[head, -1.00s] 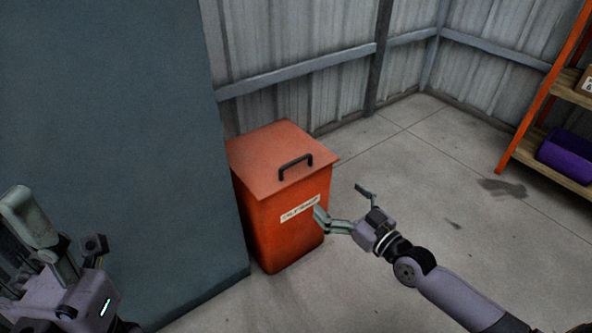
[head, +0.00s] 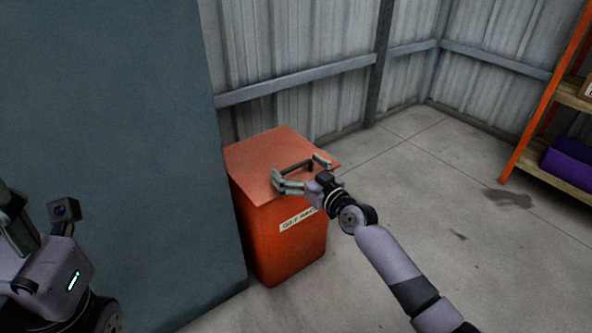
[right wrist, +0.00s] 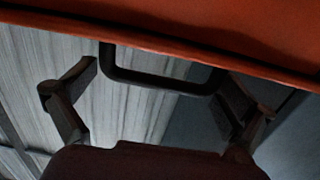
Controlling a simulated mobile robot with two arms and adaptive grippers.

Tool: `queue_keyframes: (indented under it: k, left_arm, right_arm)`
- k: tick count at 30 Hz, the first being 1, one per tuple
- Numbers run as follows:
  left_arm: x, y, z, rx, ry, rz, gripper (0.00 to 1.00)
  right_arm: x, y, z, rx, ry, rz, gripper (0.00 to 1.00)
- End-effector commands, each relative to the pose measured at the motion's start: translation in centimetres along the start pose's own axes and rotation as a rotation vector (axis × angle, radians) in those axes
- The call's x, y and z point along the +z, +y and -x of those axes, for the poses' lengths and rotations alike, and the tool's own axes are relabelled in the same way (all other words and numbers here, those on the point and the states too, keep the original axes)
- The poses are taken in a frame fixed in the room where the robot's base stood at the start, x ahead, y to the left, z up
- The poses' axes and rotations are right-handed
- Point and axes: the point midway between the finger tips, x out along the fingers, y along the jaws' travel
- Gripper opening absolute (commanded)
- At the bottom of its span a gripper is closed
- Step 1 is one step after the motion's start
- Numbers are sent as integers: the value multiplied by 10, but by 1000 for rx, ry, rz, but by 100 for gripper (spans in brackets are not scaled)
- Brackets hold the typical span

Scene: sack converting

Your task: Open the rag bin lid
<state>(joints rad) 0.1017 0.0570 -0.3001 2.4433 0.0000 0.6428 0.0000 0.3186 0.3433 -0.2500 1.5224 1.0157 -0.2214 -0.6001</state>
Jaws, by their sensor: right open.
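The orange rag bin (head: 280,245) stands on the floor against the grey-blue block, with a label on its front. Its lid (head: 262,152) is shut and flat. The black bar handle (head: 295,166) on the lid is partly hidden by my right gripper (head: 298,174), which is open with its fingers on either side of the handle. In the right wrist view the handle (right wrist: 160,82) lies between the two open fingers (right wrist: 155,100), with no clear contact. The lid (right wrist: 200,35) shows along the top there. On the left edge of the head view is part of my left arm; its fingertips are not clear.
A large grey-blue block (head: 120,130) stands directly left of the bin. A corrugated metal wall (head: 310,50) is behind it. An orange-framed shelf (head: 545,100) with a purple item (head: 570,160) stands far right. The concrete floor (head: 440,200) between is clear.

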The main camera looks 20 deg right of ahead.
Motion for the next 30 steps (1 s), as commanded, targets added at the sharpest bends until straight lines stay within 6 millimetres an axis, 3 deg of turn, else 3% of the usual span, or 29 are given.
queue_keyframes:
  k: [9,30]
  left_arm:
    - [0,0,-1,1,3,0,40]
    - [-1,0,-1,1,4,0,40]
  right_arm:
    - [0,0,-3,0,0,0,100]
    - [0,0,-2,1,0,0,53]
